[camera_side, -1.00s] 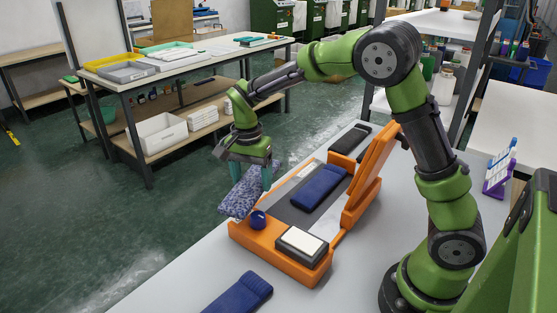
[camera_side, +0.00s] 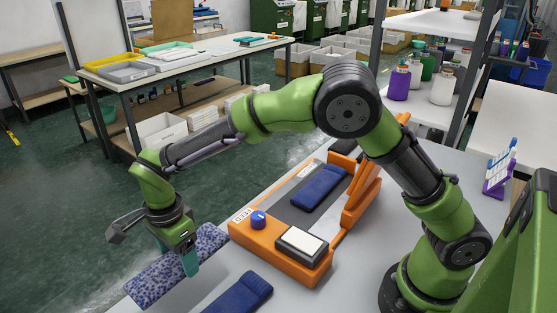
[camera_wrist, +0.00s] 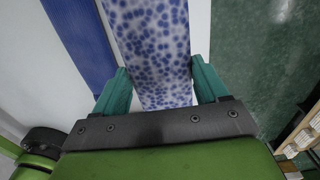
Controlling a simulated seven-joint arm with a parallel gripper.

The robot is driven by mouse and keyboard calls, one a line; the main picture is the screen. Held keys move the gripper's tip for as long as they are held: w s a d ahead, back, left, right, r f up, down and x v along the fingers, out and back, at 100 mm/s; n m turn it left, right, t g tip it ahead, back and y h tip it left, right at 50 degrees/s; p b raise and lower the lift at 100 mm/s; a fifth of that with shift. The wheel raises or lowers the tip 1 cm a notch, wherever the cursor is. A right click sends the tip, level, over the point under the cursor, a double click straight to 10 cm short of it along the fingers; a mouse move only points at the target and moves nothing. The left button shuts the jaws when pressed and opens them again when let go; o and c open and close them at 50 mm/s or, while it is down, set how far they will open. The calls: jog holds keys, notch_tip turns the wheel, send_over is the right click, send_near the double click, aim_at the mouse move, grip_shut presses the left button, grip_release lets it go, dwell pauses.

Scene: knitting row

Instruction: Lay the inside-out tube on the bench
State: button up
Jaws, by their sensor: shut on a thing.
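The inside-out tube is a pale fabric strip speckled with blue (camera_side: 160,276). In the side view it lies at the near left, over the left edge of the bench (camera_side: 200,268). My gripper (camera_side: 190,255) is shut on it, with teal fingers at its two sides. In the wrist view the speckled tube (camera_wrist: 152,50) runs up from between the fingertips (camera_wrist: 160,88). I cannot tell whether its underside touches the bench.
A plain blue tube (camera_side: 240,295) lies on the bench to the right of my gripper. An orange machine (camera_side: 265,254) with a blue knob and another blue tube (camera_side: 320,186) on its bed stands beyond. The green floor (camera_wrist: 255,60) shows past the bench edge.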

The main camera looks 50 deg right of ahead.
aim_at(188, 286)
jog(key=shift+f, duration=3.45)
jog(key=shift+f, duration=0.2)
jog(key=o, duration=1)
